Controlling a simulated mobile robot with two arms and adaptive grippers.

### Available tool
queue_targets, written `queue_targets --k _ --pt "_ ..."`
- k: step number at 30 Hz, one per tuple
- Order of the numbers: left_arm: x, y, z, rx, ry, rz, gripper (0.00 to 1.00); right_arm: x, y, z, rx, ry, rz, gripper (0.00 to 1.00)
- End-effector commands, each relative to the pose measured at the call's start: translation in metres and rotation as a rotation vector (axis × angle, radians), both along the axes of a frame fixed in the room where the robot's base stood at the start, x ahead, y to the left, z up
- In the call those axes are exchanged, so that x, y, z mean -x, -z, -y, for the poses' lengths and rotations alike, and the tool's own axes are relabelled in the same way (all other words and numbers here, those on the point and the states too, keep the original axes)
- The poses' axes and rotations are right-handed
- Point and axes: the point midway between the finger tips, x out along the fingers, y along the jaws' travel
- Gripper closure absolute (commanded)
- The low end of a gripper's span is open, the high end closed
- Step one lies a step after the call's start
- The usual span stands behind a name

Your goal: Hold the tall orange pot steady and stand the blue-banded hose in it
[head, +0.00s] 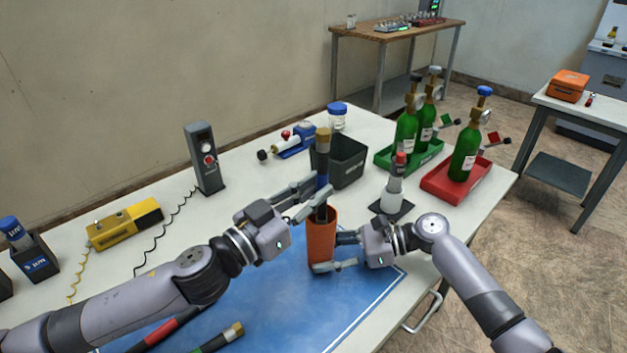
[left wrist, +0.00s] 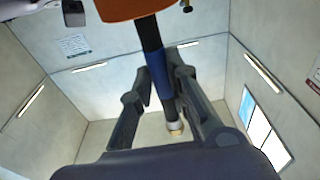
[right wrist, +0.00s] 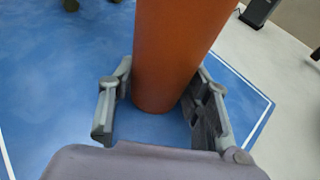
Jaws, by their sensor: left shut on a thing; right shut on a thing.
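The tall orange pot (head: 321,245) stands upright on the blue mat (head: 275,308). My right gripper (head: 329,254) is shut on its lower part, with a finger on either side in the right wrist view (right wrist: 160,110). The blue-banded hose (head: 323,172) is black with a brass-coloured end and stands nearly upright above the pot. My left gripper (head: 317,193) is shut on it just above the pot's mouth. In the left wrist view the hose (left wrist: 155,60) runs between the fingers, and the orange pot (left wrist: 130,8) hides its lower end. How deep it reaches inside is hidden.
A red-banded hose (head: 168,331) and a green-banded hose (head: 220,338) lie on the mat. A dark bin (head: 345,160) stands close behind the pot. A white bottle with a red top (head: 392,190) stands to the right. Green cylinders (head: 466,155) stand in trays farther back.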

Motion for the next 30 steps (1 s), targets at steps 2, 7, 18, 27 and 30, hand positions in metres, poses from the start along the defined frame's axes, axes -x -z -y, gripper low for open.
queue_targets --k 2,7,18,27,30 --pt "0.0 0.007 0.0 0.002 0.0 -0.002 1.0 0.0 0.0 0.0 0.0 0.0 0.0 0.71" --pt "0.0 0.02 0.0 0.001 0.0 -0.001 1.0 0.0 0.0 0.0 0.0 0.0 0.0 0.71" --pt "0.0 0.038 0.0 0.001 0.0 0.001 1.0 0.0 0.0 0.0 0.0 0.0 0.0 0.71" --pt "0.0 0.04 0.0 0.0 0.0 0.001 1.0 0.0 0.0 0.0 0.0 0.0 0.0 0.71" --pt "0.0 0.04 0.0 -0.001 0.0 0.001 0.81 0.0 0.0 0.0 0.0 0.0 0.0 0.71"
